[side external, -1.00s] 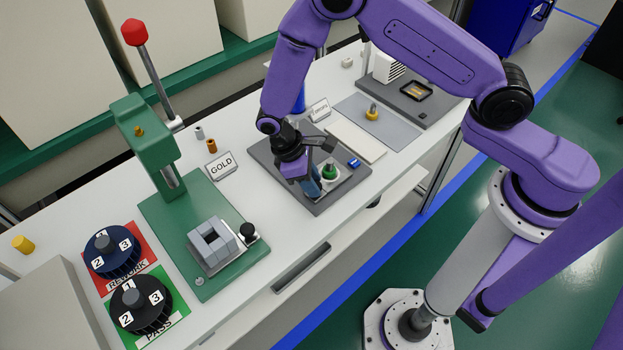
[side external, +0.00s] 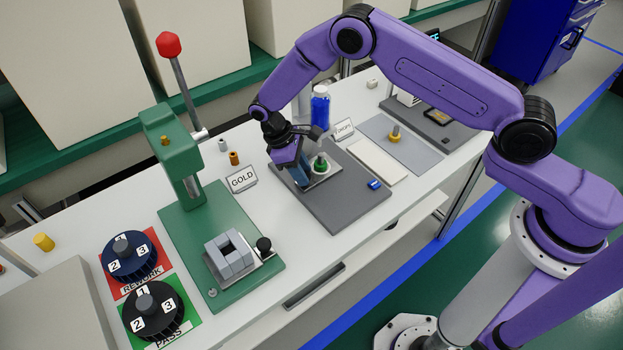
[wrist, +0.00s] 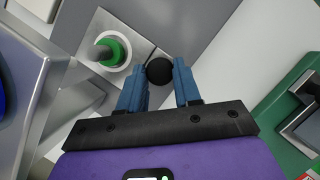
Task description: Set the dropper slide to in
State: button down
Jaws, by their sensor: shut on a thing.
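The dropper station has a dark grey base (side external: 345,205) on the white bench, beyond the GOLD sign. Its slide is a light plate (wrist: 97,24) carrying a white ring with a green piece (wrist: 112,50) in it; the green piece also shows in the side view (side external: 320,164). The slide sits toward the back of the base, with bare base in front of it. My gripper (wrist: 160,82) points down, its blue fingers on both sides of the slide's round black knob (wrist: 158,69), shut on it. In the side view my gripper (side external: 303,180) hides the knob.
A blue bottle (side external: 320,108) stands behind the base, and a DROPS sign (side external: 343,130) is close by. A small blue piece (side external: 374,183) lies on the base's right side. The green press (side external: 205,225) with its tall red-topped lever (side external: 169,45) stands to the left.

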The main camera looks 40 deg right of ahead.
jog(key=shift+w, duration=0.7)
jog(key=shift+r, duration=0.1)
jog(key=c, duration=0.8)
grip_release()
jog(key=shift+w, duration=0.1)
jog(key=shift+v, duration=8.65)
